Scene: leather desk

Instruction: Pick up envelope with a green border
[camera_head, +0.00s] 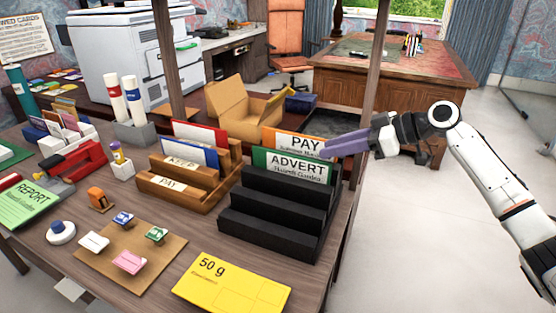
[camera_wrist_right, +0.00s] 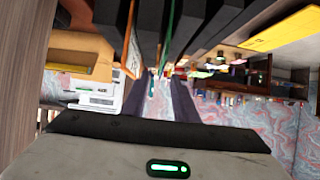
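The green-bordered envelope (camera_head: 297,166), marked ADVERT, stands upright in the rear slot area of a black stepped rack (camera_head: 270,222). In the right wrist view it shows edge-on as a thin green strip (camera_wrist_right: 179,28). An orange-bordered envelope (camera_head: 292,140), marked PAY, stands just behind it and is partly hidden. My right gripper (camera_head: 334,146) has its purple-grey fingers pointing left at the right end of these envelopes. In the right wrist view its fingers (camera_wrist_right: 164,82) are apart, with the green strip's lower end lined up near the gap. Contact cannot be told. My left gripper is out of view.
A wooden rack (camera_head: 180,192) with red and blue envelopes stands left of the black rack. A yellow 50 g envelope (camera_head: 232,285) lies in front. A cardboard box (camera_head: 240,102) stands behind. A dark post (camera_head: 374,90) rises close to my right gripper. Open floor lies to the right.

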